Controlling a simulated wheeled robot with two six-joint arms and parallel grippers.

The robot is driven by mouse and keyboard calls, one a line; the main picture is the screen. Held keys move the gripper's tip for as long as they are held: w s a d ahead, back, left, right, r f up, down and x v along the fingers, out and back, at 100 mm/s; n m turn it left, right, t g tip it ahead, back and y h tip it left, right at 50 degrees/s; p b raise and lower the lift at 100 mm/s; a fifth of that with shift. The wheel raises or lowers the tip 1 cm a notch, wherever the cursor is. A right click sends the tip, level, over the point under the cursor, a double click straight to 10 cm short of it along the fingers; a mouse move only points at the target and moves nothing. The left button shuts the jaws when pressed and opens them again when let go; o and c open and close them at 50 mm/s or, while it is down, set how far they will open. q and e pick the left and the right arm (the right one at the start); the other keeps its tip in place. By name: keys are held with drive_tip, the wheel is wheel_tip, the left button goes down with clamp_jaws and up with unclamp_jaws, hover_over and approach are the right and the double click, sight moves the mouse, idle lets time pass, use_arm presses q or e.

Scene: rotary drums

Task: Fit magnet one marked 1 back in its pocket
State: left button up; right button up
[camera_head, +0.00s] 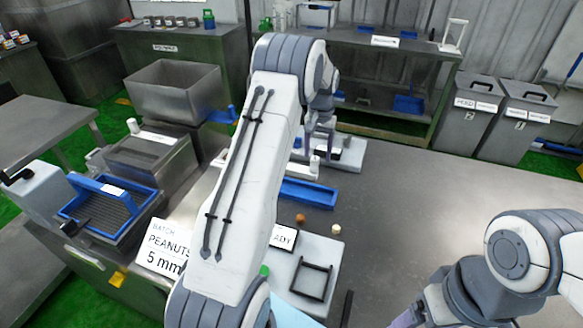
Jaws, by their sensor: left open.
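No magnet marked 1 can be made out, and no pocket is clearly recognisable. My left arm rises across the middle and bends down at the back, with its gripper (316,146) small and partly hidden behind the arm. It is open, over or beside a white device (350,155) on the bench. Whether anything lies between its fingers is too small to tell. My right arm shows at the lower right, but its gripper is out of view.
A blue tray (308,193) lies before the white device. A white board with a black frame (312,278) lies nearer. A sieve box with a blue rim (108,208) and a grey hopper (175,90) stand left. The bench's right side is clear.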

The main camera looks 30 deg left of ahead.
sight(315, 158)
use_arm(q)
drive_tip(key=f, duration=0.1)
drive_tip(key=f+p, duration=0.1)
drive_tip(key=f, duration=0.2)
drive_tip(key=shift+s+a+f, duration=0.25)
drive_tip(key=shift+a+f, duration=0.05)
drive_tip(key=shift+f, duration=0.1)
clamp_jaws()
